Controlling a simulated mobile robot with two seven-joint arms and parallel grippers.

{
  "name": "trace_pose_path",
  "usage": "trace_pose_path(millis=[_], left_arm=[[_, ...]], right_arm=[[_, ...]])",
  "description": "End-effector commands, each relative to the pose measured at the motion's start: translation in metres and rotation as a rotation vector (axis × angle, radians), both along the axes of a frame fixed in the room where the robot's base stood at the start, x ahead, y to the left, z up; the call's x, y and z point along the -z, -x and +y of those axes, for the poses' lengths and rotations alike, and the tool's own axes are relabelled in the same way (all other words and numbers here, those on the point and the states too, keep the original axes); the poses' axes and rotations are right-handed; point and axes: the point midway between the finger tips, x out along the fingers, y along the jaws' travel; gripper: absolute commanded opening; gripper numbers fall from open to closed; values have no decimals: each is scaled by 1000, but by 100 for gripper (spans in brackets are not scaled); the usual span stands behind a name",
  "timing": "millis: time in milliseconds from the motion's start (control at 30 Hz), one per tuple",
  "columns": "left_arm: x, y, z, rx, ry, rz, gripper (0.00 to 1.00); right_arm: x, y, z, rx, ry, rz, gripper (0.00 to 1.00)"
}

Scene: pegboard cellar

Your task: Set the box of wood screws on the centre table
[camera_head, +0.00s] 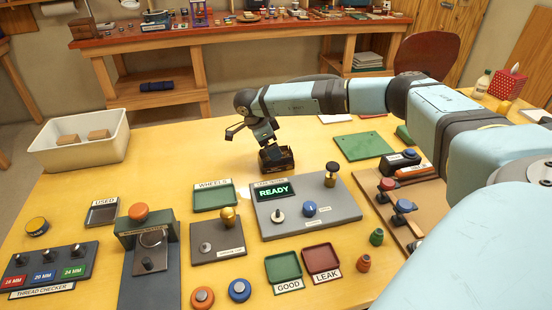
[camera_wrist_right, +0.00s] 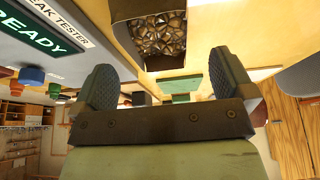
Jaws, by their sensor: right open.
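The box of wood screws (camera_head: 277,160) is a small dark open box on the yellow table (camera_head: 205,150), just behind the leak tester. In the right wrist view the box (camera_wrist_right: 155,36) shows many metallic screws inside and lies beyond the fingertips. My right gripper (camera_head: 264,138) is just above and beside the box, pointing down at it. Its two dark fingers are spread in the right wrist view (camera_wrist_right: 162,82), with nothing between them. In the head view, whether a finger touches the box cannot be told. My left gripper is not in view.
The leak tester (camera_head: 340,215) with a READY screen stands in front of the box. A white bin (camera_head: 80,135) is at the left, a green mat (camera_head: 362,146) to the right. A red-topped workbench (camera_head: 240,32) runs along the back. Bare table lies left of the box.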

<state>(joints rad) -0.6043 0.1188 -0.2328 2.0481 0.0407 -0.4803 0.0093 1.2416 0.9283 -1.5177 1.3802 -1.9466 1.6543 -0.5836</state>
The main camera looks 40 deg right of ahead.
Motion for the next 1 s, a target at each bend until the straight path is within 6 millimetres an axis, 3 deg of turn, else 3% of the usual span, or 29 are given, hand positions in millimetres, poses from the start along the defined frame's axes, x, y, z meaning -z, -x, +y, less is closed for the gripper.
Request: trace_pose_path(millis=[333,667,900,1000], left_arm=[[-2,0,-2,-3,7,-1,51],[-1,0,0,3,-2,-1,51],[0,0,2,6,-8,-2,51],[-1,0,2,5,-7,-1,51]], right_arm=[[44,6,-9,2,0,2,100],[51,8,-11,1,0,0,100],[51,8,-11,0,0,1,45],[50,7,-11,1,-1,-1,27]])
